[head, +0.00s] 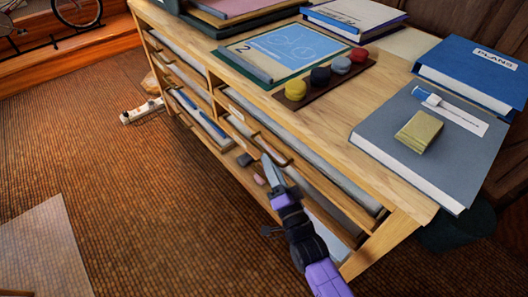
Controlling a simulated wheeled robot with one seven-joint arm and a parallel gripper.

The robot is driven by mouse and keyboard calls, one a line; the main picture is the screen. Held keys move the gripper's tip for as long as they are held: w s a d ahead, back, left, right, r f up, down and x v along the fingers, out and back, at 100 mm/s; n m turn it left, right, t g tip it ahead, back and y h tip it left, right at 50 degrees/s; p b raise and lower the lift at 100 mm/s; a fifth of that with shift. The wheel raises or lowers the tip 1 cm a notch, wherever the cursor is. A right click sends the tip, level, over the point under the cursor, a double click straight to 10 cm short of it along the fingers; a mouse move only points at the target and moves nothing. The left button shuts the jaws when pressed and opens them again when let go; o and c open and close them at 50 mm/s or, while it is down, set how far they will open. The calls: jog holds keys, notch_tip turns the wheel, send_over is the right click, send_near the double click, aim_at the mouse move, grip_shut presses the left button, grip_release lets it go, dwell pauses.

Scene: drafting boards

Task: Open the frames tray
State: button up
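A wooden drafting cabinet (405,222) holds several shallow trays in two columns under its top. Small labels on the tray fronts are too small to read, so I cannot tell which one is the frames tray. My gripper (270,168) is in front of the right column, its tip close to a wooden tray front (262,143). I cannot tell whether it touches. The gripper is seen from behind and nearly edge-on, so its finger gap is hidden. My purple and black arm covers part of the lower right trays.
On the top lie a blue drawing sheet (285,50), a dark strip with several round coloured pieces (320,76), a grey binder (385,145) with a yellow block (419,131), and a blue PLANS binder (470,72). A power strip (143,110) lies beside the cabinet.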

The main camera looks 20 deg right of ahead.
aim_at(264, 149)
jog(key=shift+b+x, duration=0.4)
jog(key=shift+x, duration=2.25)
grip_shut()
